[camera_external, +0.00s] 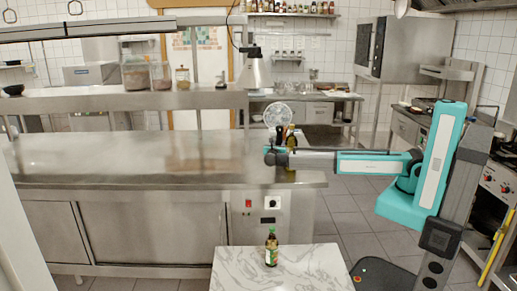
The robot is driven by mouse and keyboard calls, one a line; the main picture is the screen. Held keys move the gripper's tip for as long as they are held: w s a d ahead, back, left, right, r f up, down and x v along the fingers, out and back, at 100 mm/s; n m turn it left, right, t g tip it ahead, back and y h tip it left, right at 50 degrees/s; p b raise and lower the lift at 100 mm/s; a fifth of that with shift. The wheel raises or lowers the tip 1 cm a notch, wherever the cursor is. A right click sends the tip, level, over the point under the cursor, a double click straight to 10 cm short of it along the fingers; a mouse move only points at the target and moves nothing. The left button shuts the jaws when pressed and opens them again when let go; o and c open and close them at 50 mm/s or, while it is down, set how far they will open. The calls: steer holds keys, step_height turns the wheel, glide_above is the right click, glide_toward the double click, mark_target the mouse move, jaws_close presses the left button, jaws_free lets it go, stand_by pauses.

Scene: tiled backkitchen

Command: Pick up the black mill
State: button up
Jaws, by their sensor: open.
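My arm reaches left from the right side, and my gripper (271,157) is over the right end of the steel counter (120,160). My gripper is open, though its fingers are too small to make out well. A small dark upright shape (291,138) shows right behind my gripper and wrist, partly hidden by them. It may be the black mill, but I cannot tell for sure. I cannot tell whether my gripper touches it.
A round, clear or silvery thing (277,114) shows just above my gripper. A shelf (60,104) with jars (135,75) runs above the counter. A green-capped bottle (272,250) stands on a marble table (315,268). The counter's left is clear.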

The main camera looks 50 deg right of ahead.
steer(key=shift+x, duration=1)
steer(key=c, duration=1)
